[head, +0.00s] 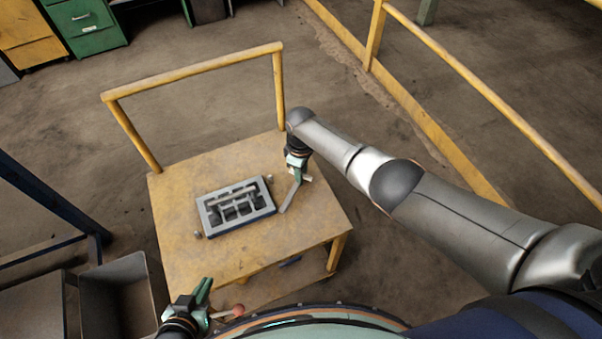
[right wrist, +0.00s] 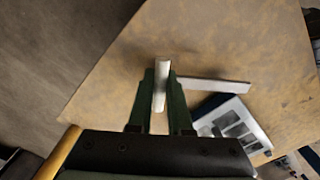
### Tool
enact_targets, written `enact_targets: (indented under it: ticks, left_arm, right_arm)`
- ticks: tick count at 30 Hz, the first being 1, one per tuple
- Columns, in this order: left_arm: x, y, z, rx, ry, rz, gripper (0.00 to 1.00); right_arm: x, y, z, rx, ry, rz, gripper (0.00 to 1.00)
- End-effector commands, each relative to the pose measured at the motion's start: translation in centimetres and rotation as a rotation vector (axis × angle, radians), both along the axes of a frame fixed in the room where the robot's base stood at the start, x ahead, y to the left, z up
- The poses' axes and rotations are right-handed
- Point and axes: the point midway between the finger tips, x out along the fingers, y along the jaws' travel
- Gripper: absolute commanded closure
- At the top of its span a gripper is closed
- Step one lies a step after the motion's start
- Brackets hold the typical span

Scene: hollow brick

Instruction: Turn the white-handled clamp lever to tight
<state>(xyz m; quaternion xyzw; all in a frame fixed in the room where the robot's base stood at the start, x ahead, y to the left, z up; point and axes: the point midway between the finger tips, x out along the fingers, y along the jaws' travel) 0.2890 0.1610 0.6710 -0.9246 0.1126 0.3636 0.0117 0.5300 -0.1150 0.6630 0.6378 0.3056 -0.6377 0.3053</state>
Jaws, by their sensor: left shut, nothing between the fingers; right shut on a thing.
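The grey hollow-brick mould (head: 208,215) sits on the yellow-topped cart, with dark compartments inside; its corner also shows in the right wrist view (right wrist: 241,116). My right gripper (head: 299,180) is just right of the mould. In the right wrist view its dark green fingers (right wrist: 161,95) are shut on the white handle (right wrist: 161,75) of the clamp lever. A flat grey bar (head: 290,196) runs beside the mould; it also shows in the right wrist view (right wrist: 213,84). Whether it touches the mould is unclear. My left gripper (head: 206,288) is shut and empty near the cart's front.
The cart (head: 185,268) has a yellow rail (head: 200,70) at its back. A grey bin (head: 118,293) stands left of it. Yellow barriers (head: 480,85) run along the right. The cart top behind the mould is clear.

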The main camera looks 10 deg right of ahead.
Motion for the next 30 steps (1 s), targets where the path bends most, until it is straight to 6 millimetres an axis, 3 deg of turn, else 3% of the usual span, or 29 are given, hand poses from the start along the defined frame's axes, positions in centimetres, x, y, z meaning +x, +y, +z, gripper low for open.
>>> enact_targets:
  ticks: [18, 30]
  left_arm:
    - [-0.09, 0.39, 0.44, 0.004, -0.002, 0.007, 1.00]
    - [-0.12, 0.41, 0.56, 0.004, -0.003, 0.010, 1.00]
  right_arm:
    - [-0.13, -0.05, -0.02, -0.003, 0.003, -0.577, 1.00]
    - [-0.12, -0.02, -0.05, -0.002, 0.002, -0.836, 1.00]
